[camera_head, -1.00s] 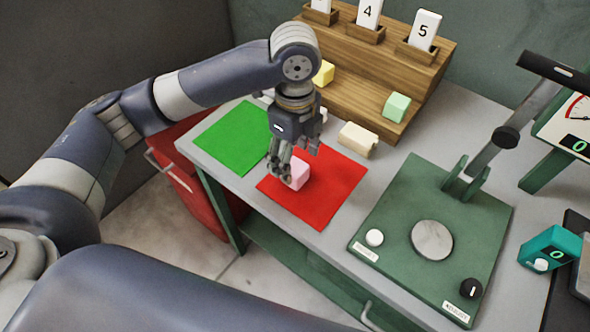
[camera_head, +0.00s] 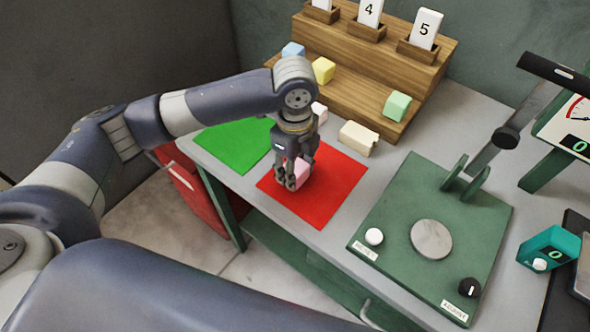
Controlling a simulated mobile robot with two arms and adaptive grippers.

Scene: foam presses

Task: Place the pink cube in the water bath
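A pink cube (camera_head: 303,171) is at the red mat (camera_head: 336,190), partly hidden by my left gripper (camera_head: 291,184). The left gripper points down, with its fingers at the cube's near side. I cannot tell whether the fingers are closed on the cube or only around or in front of it. My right gripper is not in view. I cannot make out a water bath in this view.
A green mat (camera_head: 232,142) lies left of the red one. A cream block (camera_head: 358,138) sits behind. A wooden stepped rack (camera_head: 345,92) holds blue, yellow and green cubes and numbered cards. A green press base (camera_head: 405,215) with an upright stands right, beside a teal device (camera_head: 549,250).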

